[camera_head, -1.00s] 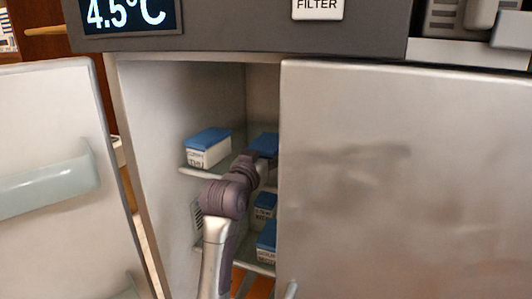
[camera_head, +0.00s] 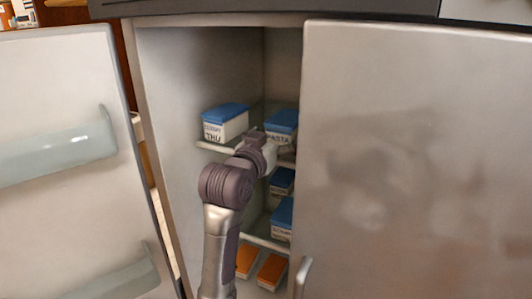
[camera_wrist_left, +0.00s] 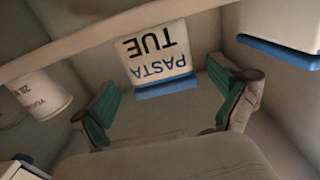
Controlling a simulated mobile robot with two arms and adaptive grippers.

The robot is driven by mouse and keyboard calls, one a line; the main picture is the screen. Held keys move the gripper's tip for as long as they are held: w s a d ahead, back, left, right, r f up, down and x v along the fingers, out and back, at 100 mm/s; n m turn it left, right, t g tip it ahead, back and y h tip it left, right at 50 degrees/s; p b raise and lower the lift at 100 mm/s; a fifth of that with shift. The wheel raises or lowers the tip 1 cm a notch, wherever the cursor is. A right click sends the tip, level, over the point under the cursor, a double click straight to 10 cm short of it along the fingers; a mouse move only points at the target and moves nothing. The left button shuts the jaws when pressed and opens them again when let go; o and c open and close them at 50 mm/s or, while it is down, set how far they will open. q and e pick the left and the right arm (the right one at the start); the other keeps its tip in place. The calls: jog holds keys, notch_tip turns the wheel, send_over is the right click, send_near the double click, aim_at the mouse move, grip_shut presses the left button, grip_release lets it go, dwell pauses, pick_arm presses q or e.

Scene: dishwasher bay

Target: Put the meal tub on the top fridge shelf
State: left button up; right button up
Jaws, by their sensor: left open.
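A white meal tub with a blue lid, labelled PASTA TUE (camera_wrist_left: 155,58), stands on the upper visible fridge shelf (camera_head: 216,147). It also shows in the head view as the tub marked PASTA (camera_head: 281,122), at the right of that shelf, beside the right door's edge. My left gripper (camera_head: 266,146) is in front of this tub. In the left wrist view, which is upside down, its green-padded fingers (camera_wrist_left: 163,80) are spread wide, with nothing held between them. The tub lies ahead, apart from both fingers. My right gripper is not in view.
A blue-lidded THU tub (camera_head: 225,122) stands left on the same shelf. Blue-lidded tubs (camera_head: 283,214) and orange-lidded boxes (camera_head: 271,270) are lower down. The left door (camera_head: 70,230) is open; the right door (camera_head: 410,170) flanks the opening. A yogurt cup (camera_wrist_left: 37,95) shows in the wrist view.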

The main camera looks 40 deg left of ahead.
pick_arm(q)
jog(key=b+v, duration=0.1)
jog(key=v, duration=0.5)
jog(key=shift+s, duration=0.35)
jog(key=shift+d, duration=0.15)
